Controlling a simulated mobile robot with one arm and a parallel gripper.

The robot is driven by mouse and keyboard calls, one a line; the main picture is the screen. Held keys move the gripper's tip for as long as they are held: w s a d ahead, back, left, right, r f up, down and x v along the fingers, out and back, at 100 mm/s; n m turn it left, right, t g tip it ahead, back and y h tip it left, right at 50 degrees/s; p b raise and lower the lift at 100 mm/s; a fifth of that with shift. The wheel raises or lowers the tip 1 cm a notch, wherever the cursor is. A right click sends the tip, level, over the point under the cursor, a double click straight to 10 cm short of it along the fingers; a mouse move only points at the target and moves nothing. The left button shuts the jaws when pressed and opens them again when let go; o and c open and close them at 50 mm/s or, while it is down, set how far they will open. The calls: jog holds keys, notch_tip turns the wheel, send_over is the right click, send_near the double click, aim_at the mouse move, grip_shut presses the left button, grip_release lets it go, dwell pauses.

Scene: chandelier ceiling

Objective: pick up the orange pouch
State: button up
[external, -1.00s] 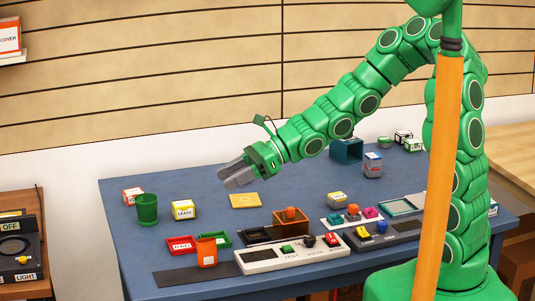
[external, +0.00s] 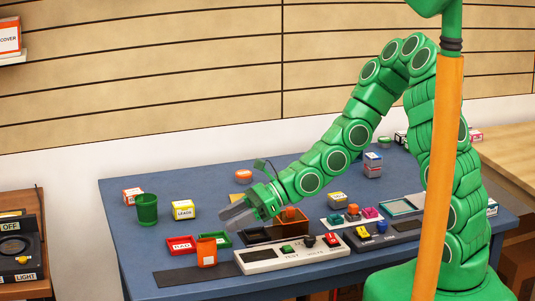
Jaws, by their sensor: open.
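The orange pouch (external: 207,253) stands upright near the front of the blue table, with a small pale label on its front. My gripper (external: 229,217) is open and empty. In the picture its fingers are above and slightly right of the pouch, apart from it. They point left and down. My gripper and wrist hide part of the yellow square and the area behind the black tray.
A red tray (external: 181,245) and a green tray (external: 219,239) sit beside the pouch. A white switch panel (external: 291,254) lies to its right, and a dark mat (external: 192,276) in front. A green cup (external: 147,209) and a LEADS box (external: 183,210) stand behind left.

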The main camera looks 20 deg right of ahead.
aim_at(206, 240)
jog(key=shift+f, duration=1.25)
jog(key=shift+a, duration=0.1)
jog(key=shift+f+x, duration=0.15)
jog(key=shift+x, duration=1.75)
jog(key=shift+f+x, duration=0.1)
jog(key=shift+x, duration=1.8)
jog(key=shift+c, duration=0.4)
grip_shut()
